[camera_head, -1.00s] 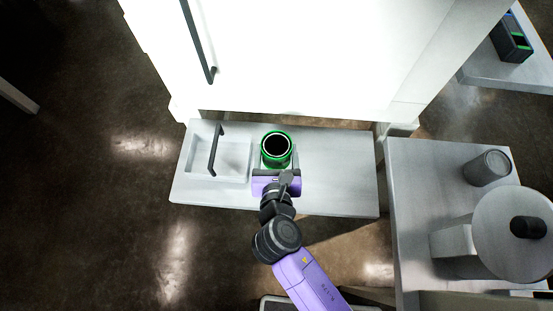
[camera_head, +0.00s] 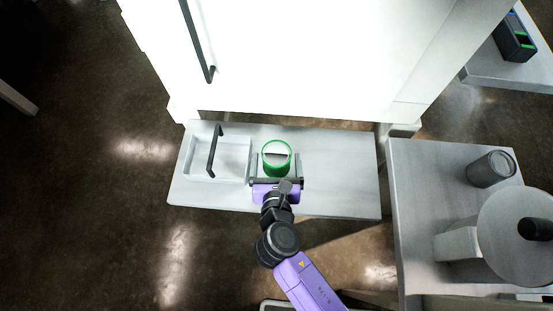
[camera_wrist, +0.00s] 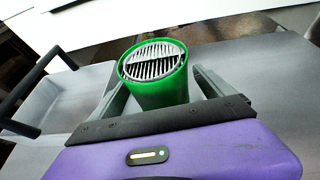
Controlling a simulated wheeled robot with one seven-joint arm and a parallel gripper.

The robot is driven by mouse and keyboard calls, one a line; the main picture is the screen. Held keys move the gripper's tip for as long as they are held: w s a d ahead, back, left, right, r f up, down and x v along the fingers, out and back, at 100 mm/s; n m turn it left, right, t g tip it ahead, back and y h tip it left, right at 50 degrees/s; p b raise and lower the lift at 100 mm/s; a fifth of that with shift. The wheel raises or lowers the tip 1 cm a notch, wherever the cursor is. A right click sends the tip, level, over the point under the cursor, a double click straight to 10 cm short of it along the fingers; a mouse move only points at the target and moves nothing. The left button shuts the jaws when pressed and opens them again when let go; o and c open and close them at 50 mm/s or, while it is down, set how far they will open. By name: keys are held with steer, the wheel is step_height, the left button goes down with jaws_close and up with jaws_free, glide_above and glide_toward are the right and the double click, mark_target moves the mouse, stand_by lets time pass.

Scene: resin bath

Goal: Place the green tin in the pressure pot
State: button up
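The green tin (camera_head: 265,163) appears to stand upright on the grey bench, right of a shallow tray. In the wrist view, the tin (camera_wrist: 160,95) shows a green rim and a slatted pattern in its top; its base is partly hidden behind my gripper. My gripper (camera_head: 277,164) is open, with one finger on each side of the tin and gaps visible. Both fingers also show in the wrist view (camera_wrist: 163,88). A large round grey shape with a black knob (camera_head: 507,255) at the right looks like a lidded pot; I cannot tell whether it is the pressure pot.
The shallow grey tray (camera_head: 188,160) with a black bar handle (camera_head: 213,150) lies left of the tin. The bench (camera_head: 345,175) is clear to the right. A grey cup (camera_head: 490,169) stands on the right-hand table (camera_head: 425,185). A white cabinet (camera_head: 290,60) rises behind.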

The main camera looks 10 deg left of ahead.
steer(key=shift+r, duration=0.25)
steer(key=p+v, duration=0.1)
steer(key=v, duration=1.1)
steer(key=shift+f, duration=0.1)
steer(key=s+d+f+m+g+y, duration=0.1)
steer(key=s+d+m+g, duration=0.1)
steer(key=s+d+m, duration=0.95)
steer(key=s+d+r+m, duration=0.1)
steer(key=d+r+m, duration=0.2)
steer(key=m, duration=0.5)
steer(key=s+d+r+m+t, duration=0.1)
steer(key=s+d+r+m, duration=0.1)
steer(key=m, duration=0.5)
step_height(320, 180, up, 2)
steer(key=shift+s+d+m+t, duration=0.3)
steer(key=shift+s+d+m, duration=0.05)
steer(key=shift+d, duration=0.3)
steer(key=shift+o, duration=0.3)
steer(key=s+d+r+m+t+h, duration=0.2)
steer(key=s+d+r+m, duration=0.1)
steer(key=r+m, duration=0.5)
steer(key=shift+d+r+m+h, duration=0.2)
steer(key=shift+d+m+h, duration=0.1)
steer(key=shift+d+m, duration=0.7)
